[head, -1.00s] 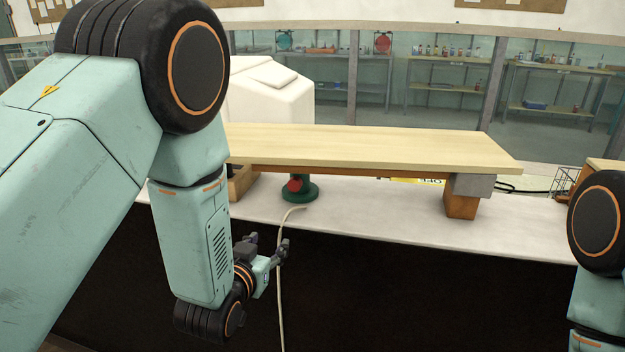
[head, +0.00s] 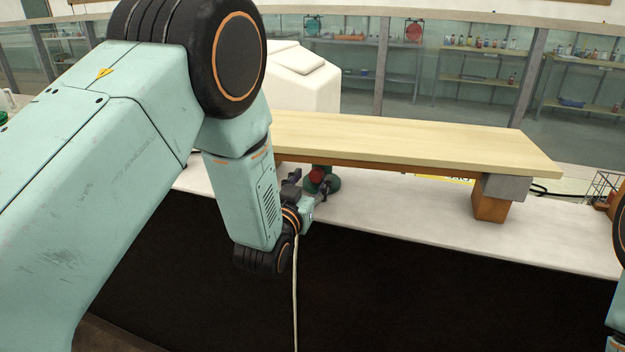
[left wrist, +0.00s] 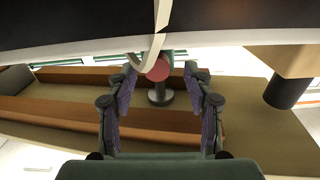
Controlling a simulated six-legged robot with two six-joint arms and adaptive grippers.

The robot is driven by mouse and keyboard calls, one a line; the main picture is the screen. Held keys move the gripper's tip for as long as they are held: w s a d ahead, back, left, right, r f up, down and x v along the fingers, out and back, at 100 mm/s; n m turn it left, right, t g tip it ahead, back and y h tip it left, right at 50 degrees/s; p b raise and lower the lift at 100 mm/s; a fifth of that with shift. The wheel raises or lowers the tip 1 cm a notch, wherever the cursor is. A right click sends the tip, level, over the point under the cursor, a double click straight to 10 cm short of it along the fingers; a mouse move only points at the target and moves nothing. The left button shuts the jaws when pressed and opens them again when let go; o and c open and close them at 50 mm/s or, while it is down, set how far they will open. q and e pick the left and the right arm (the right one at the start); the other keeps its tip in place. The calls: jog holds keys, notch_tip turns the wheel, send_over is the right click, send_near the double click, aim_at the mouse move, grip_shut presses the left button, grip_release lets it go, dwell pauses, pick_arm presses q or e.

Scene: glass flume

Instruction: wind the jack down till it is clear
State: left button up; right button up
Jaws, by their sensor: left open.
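The green jack (head: 333,184) with its red knob (head: 318,176) stands on the white counter under the pale plank (head: 420,142). My left gripper (head: 310,184) is open right in front of the jack and partly covers it. In the left wrist view, the red knob (left wrist: 158,70) shows between the spread fingers (left wrist: 161,78), near their tips. The dark jack head (left wrist: 160,97) shows beyond it. I cannot tell whether the fingers touch the knob, or whether the jack's top touches the wood above. My right gripper is out of view.
A brown beam (head: 420,176) runs under the plank. A pale cord (head: 295,300) hangs down the counter's dark front, close to my left gripper. The counter between jack and blocks is clear.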

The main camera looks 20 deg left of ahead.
pick_arm(q)
jog(key=shift+w+d+r, duration=0.15)
jog(key=shift+w+d, duration=0.2)
jog(key=shift+w, duration=0.05)
jog(key=shift+a, duration=0.25)
jog(key=shift+c, duration=0.9)
jog(key=shift+d, duration=0.2)
jog(key=c, duration=0.5)
grip_shut()
